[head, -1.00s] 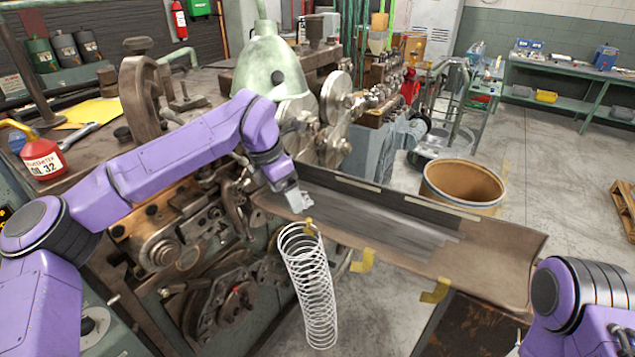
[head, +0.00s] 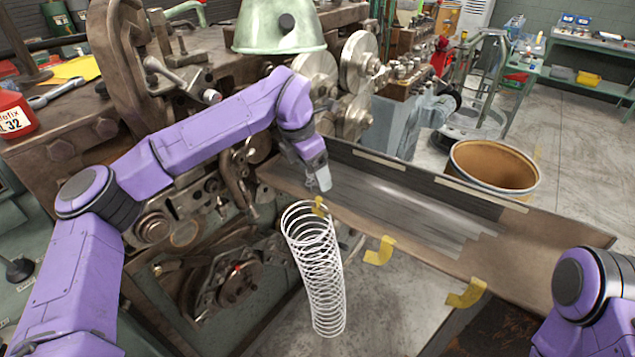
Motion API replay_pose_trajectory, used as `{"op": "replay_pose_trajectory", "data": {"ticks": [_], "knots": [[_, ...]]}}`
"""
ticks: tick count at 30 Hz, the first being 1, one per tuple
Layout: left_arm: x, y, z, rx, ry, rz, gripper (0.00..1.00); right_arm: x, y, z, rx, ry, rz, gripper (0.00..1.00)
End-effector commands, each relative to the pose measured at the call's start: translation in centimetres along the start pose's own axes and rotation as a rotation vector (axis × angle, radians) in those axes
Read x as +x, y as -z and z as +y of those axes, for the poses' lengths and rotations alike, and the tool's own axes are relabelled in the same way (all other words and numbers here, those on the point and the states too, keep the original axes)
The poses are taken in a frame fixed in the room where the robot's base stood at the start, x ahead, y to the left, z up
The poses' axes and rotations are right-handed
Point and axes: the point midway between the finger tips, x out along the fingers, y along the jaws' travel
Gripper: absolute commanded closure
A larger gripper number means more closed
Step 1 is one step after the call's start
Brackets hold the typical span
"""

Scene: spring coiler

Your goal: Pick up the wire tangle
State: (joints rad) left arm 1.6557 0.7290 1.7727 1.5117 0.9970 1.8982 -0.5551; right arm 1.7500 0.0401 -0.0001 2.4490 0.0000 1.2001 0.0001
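A white wire coil (head: 318,270) hangs upright, slightly tilted, from a yellow hook (head: 319,206) on the near edge of the metal trough. It is long and open-wound. I see no other clear wire tangle. My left gripper (head: 323,180) is over the trough's left end, just above and behind the hook, apart from the coil. Its pale fingers point down and are too small to tell open from shut; I see nothing held. My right arm shows at the lower right, but its gripper is out of view.
The trough (head: 500,250) runs right from the brown coiling machine (head: 60,130). Two more yellow hooks (head: 380,250) on its near edge are empty. A brown drum (head: 495,168) stands behind it. Floor below the trough's middle is clear.

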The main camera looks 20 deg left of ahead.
Motion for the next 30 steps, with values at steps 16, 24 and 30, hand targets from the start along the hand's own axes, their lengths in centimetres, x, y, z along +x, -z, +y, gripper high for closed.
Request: {"op": "replay_pose_trajectory", "data": {"ticks": [16,24,30], "knots": [[-0.3,-0.1,-0.1,0.002,0.001,0.003,0.79,-0.4,0.1,0.1,0.000,0.000,-0.001,0.57],[-4.4,-0.8,-0.5,0.004,-0.003,-0.002,0.79,-3.0,1.2,0.3,0.000,0.000,-0.001,0.57],[-9.7,0.4,-3.5,0.005,-0.004,-0.003,0.79,-4.4,1.8,0.4,-0.001,0.000,-0.001,0.57]]}}
